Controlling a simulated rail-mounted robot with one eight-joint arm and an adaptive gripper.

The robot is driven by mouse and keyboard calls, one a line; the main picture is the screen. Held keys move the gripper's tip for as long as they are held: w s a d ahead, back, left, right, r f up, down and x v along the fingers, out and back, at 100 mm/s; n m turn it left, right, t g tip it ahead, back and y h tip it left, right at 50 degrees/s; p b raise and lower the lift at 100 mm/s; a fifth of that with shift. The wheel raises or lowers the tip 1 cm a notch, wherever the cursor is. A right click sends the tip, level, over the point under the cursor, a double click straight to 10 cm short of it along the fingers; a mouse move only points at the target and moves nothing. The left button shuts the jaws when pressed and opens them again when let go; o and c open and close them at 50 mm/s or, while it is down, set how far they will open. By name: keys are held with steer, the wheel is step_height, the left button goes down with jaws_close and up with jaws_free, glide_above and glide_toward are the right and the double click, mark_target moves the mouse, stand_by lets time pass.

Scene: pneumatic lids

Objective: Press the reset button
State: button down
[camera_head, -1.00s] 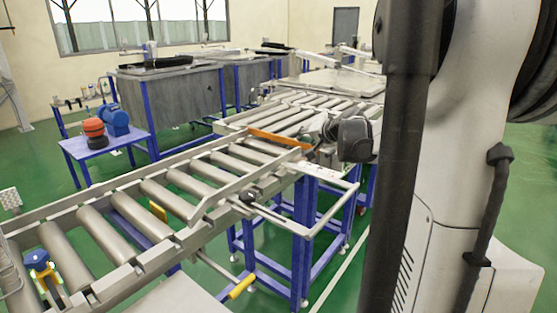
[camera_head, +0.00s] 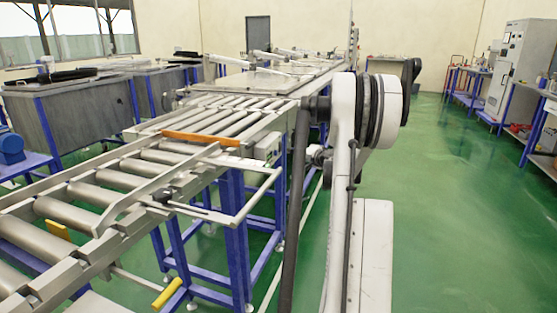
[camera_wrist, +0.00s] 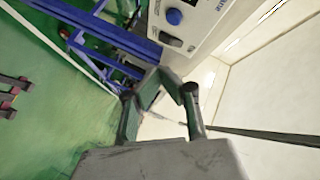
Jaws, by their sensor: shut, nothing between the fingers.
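In the wrist view, a light grey control panel (camera_wrist: 215,18) fills the upper middle. It carries a round blue button (camera_wrist: 174,17) and a dark rocker-like switch (camera_wrist: 171,40). Lettering on the panel is too small and turned to read, so I cannot confirm which control is the reset button. My gripper (camera_wrist: 168,84) is shut and empty, below the panel in the picture and apart from the button. In the head view, a small box with controls (camera_head: 267,148) sits at the conveyor's side; my gripper is not clearly visible there, with my arm in front.
A roller conveyor (camera_head: 72,210) with a blue frame runs along the left and middle. A metal rail (camera_head: 245,205) juts from its side. Grey tanks (camera_head: 85,115) stand behind. A cabinet (camera_head: 510,65) and benches stand at right. The green floor at right is clear.

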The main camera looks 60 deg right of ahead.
mark_target(276, 153)
steer(key=shift+s+d+f, duration=0.3)
steer(key=shift+d+f, duration=0.35)
steer(key=shift+s+d+f, duration=0.3)
steer(key=shift+d+f, duration=0.3)
steer(key=shift+w, duration=0.1)
steer(key=w+a, duration=0.2)
steer(key=w, duration=0.6)
steer(key=shift+w+a, duration=0.2)
steer(key=shift+w, duration=0.15)
stand_by(0.7)
steer(key=shift+w+a, duration=0.1)
steer(key=shift+w, duration=0.15)
steer(key=shift+w+a, duration=0.15)
steer(key=shift+w, duration=0.35)
stand_by(0.8)
steer(key=shift+s, duration=0.15)
steer(key=shift+s+d+b, duration=0.25)
steer(key=shift+s+b, duration=0.1)
steer(key=shift+s, duration=0.4)
